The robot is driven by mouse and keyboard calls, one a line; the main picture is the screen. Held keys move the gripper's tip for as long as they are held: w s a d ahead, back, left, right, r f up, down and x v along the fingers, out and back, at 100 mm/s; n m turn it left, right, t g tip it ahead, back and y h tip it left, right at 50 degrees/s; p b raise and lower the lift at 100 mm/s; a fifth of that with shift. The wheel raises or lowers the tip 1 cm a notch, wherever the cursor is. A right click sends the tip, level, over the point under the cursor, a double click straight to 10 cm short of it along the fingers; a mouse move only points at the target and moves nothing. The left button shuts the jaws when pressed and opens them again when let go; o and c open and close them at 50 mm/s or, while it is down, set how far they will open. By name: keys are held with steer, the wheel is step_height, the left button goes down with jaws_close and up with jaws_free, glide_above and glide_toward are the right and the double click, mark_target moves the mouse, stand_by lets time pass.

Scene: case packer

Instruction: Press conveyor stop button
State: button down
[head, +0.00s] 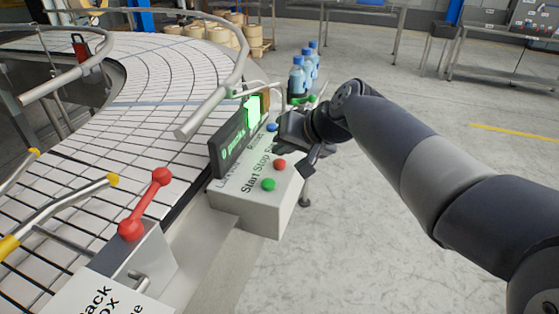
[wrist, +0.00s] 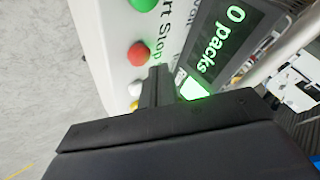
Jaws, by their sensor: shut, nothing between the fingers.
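The control box (head: 250,205) has a sloped white top with printed labels, including "Start" and "Stop". The red stop button (head: 280,164) sits between the green start button (head: 268,184) and my gripper. In the wrist view the red button (wrist: 138,53) is in plain sight next to the word "Stop". My gripper (wrist: 158,70) is shut and empty over the box top, its fingertips just to the right of and below the red button in that view. I cannot tell whether the fingertips touch the panel. My gripper partly hides the box's far end.
A white button (wrist: 135,89) and a yellow one (wrist: 135,104) lie near my fingers. A display (wrist: 222,40) reading "0 packs" stands along the box. The conveyor (head: 130,110) and a red-knobbed lever (head: 145,203) are left. Blue bottles (head: 297,75) stand beyond.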

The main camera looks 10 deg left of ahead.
mark_target(284, 166)
stand_by(0.4)
steer(key=shift+f+b, duration=0.45)
steer(key=shift+f+b, duration=0.45)
steer(key=shift+f, duration=0.1)
stand_by(0.5)
stand_by(0.3)
steer(key=shift+r+p, duration=0.75)
steer(key=shift+r, duration=0.25)
steer(key=shift+r+p, duration=1.9)
steer(key=shift+r, duration=0.6)
steer(key=shift+d, duration=0.1)
